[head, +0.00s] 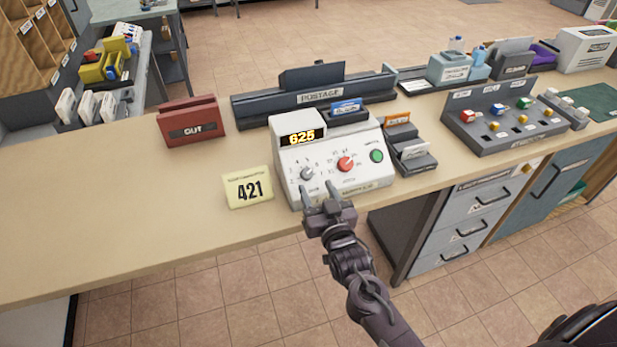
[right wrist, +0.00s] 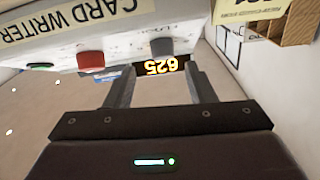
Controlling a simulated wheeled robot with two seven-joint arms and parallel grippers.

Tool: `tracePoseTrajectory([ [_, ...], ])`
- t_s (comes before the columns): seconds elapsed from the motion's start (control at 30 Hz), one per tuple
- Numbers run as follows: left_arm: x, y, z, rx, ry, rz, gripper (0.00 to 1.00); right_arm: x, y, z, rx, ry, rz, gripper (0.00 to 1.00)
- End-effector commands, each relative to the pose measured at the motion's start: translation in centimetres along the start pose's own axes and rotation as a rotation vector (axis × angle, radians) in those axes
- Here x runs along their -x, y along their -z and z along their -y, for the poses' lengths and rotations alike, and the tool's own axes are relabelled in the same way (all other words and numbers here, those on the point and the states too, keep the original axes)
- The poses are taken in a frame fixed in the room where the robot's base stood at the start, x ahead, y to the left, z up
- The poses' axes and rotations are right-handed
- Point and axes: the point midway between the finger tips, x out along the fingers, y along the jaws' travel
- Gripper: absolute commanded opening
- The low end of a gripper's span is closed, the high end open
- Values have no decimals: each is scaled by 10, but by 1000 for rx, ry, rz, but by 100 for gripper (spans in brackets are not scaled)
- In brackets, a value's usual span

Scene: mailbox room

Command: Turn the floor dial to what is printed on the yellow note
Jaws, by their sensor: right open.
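The white card writer (head: 326,187) stands on the counter, its lit display (head: 302,137) reading 625. On its sloped face are a grey dial (head: 307,174), a red knob (head: 346,163) and a green button (head: 377,155). The yellow note (head: 248,187) beside it reads 421. My right gripper (head: 318,190) is open and empty at the machine's front, just below the grey dial. In the upside-down right wrist view, the grey dial (right wrist: 162,47) lies ahead between the fingers, apart from them; the red knob (right wrist: 90,62) is beside it. The left gripper is out of view.
A red OUT tray (head: 190,121) stands behind the note. A dark postage rack (head: 320,94) is behind the machine, and small card holders (head: 411,152) stand at its right. A grey key panel (head: 505,124) is farther right. The counter's left part (head: 80,215) is clear.

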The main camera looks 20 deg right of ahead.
Motion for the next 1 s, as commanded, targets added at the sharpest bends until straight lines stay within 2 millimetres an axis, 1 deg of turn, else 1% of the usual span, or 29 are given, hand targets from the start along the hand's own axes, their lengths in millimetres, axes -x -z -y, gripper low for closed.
tracePoseTrajectory([
  [0.03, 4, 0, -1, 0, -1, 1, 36, -10, 3, 0, 0, 0, -2, 50],
  [0.1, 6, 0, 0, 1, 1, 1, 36, -20, 2, 0, 0, 0, -1, 50],
  [0.23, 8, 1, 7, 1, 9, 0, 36, -34, 1, 0, 1, 0, 0, 50],
  [0.4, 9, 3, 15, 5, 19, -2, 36, -42, 0, 0, 0, 1, 2, 50],
  [0.6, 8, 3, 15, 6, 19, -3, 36, -42, -1, 0, 0, 1, 2, 50],
  [0.63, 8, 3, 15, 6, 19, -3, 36, -42, -1, 0, 0, 1, 2, 48],
  [0.9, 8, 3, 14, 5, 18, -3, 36, -42, -1, 0, 0, 1, 2, 13],
  [0.97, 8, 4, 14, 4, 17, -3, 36, -42, -1, 0, 0, 1, 2, 5],
  [1.0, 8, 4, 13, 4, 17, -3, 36, -42, -1, 0, 0, 1, 2, 5],
])
